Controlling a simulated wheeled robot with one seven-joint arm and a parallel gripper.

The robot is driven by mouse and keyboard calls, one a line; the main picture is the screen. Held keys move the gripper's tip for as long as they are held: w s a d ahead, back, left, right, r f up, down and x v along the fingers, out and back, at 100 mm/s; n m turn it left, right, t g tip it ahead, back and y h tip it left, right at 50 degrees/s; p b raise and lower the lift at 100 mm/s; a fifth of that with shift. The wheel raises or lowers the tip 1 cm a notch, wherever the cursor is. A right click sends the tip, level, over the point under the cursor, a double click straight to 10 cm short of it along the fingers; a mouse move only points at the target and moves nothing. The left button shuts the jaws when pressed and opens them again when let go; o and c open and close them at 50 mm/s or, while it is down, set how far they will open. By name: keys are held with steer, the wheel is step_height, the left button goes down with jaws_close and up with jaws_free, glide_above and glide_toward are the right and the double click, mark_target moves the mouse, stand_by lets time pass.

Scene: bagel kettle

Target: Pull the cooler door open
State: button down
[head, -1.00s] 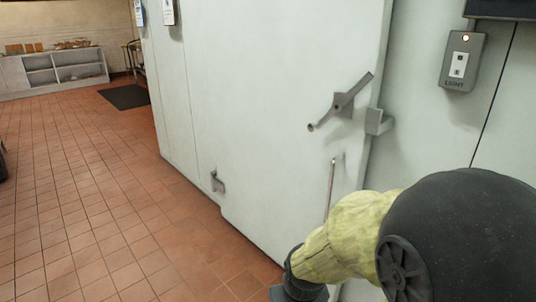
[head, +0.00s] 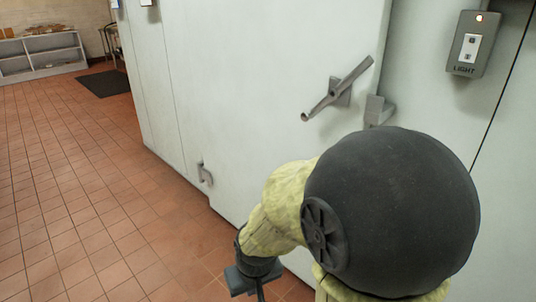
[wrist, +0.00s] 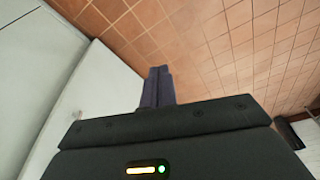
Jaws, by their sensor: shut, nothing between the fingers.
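The cooler door (head: 260,70) is a large white panel filling the middle of the head view. It looks shut or nearly shut, but the arm hides its lower right part. A grey latch lever (head: 338,92) sits tilted on its right side, beside a grey catch (head: 378,110) at the frame. The vertical pull handle is hidden behind my arm. My gripper (wrist: 158,72) is shut and empty, with its dark fingers together over the floor in the wrist view. White panels (wrist: 110,85) stand left of the fingers, apart from them.
A light switch box (head: 468,44) is on the wall at right. A small grey bracket (head: 205,173) sticks out low at the door's left. The tiled floor (head: 80,200) at left is open. A dark mat (head: 104,82) and shelf unit (head: 40,53) are far back.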

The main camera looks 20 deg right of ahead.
steer(key=shift+r, duration=0.1)
steer(key=w+d+r+m+g+y+p, duration=0.1)
steer(key=w+d+r+m+y+p, duration=0.2)
steer(key=p, duration=0.5)
steer(key=w+d+r+y+p, duration=0.1)
steer(key=d+r+y+p, duration=0.1)
steer(key=r+y+p, duration=0.35)
steer(key=w+d+r+m+g+y+p, duration=0.1)
steer(key=d+r+m+y+p, duration=0.2)
steer(key=p, duration=0.7)
steer(key=w+d+r+m+t+p, duration=0.2)
steer(key=d+r+t+p, duration=0.2)
steer(key=d+t+p, duration=0.2)
steer(key=w+d+r+m+t+p, duration=0.1)
steer(key=w+d+r+t+p, duration=0.2)
steer(key=d, duration=0.7)
step_height(320, 180, up, 2)
steer(key=t+p, duration=0.3)
steer(key=t, duration=0.1)
steer(key=shift+r+m, duration=0.25)
steer(key=shift+m, duration=0.15)
steer(key=shift+a, duration=0.1)
steer(key=s+a+p+x, duration=0.2)
steer(key=p+x, duration=0.3)
steer(key=x, duration=0.7)
steer(key=shift+w+a, duration=0.25)
steer(key=shift+a, duration=0.15)
